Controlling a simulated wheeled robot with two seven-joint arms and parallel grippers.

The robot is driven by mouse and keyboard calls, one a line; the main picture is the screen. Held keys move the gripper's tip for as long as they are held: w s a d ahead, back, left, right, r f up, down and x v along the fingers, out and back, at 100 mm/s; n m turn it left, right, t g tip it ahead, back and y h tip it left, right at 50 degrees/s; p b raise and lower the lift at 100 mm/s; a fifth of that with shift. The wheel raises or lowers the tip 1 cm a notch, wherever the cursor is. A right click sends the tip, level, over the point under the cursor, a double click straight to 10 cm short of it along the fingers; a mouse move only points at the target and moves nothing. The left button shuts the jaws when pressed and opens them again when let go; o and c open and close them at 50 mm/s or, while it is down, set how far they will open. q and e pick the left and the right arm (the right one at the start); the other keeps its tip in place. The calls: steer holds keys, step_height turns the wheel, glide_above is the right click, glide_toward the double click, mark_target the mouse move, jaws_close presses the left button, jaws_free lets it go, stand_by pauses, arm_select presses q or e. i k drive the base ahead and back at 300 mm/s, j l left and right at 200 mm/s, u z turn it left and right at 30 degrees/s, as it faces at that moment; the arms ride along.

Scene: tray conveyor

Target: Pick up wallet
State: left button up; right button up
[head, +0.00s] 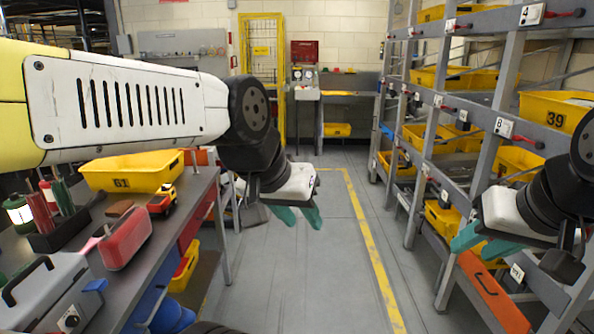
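A small flat brown item (119,208), which looks like the wallet, lies on the grey workbench (150,256) at the left, in front of the yellow bin and beside a toy truck. My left gripper (303,224) hangs over the aisle floor, to the right of the bench and well apart from the brown item. Its teal fingers are apart with nothing between them. My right gripper (470,250) is far to the right, in front of the shelf rack. Its teal fingers are apart and hold nothing visible.
A yellow bin marked 61 (130,174), a red and yellow toy truck (162,200), a red case (125,238), a dark tool holder (68,226) and a grey toolbox (45,290) crowd the bench. Shelves with yellow bins (548,112) line the right. The aisle floor (300,290) is clear.

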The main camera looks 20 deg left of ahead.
mark_target(118, 209)
steer(key=i+j+u, duration=0.1)
steer(key=i+u, duration=0.55)
steer(key=u, duration=0.15)
steer(key=i+l+u, duration=0.1)
steer(key=i+u, duration=0.25)
steer(key=i+l+u, duration=0.2)
steer(key=u, duration=0.2)
steer(key=i+u, duration=0.2)
steer(key=u, duration=0.2)
steer(key=i+u, duration=0.2)
steer(key=u, duration=0.25)
steer(key=i+l+u, duration=0.1)
steer(key=u, duration=0.3)
steer(key=i+l+u, duration=0.2)
steer(key=u, duration=0.25)
steer(key=i+l+u, duration=0.25)
steer(key=u, duration=0.15)
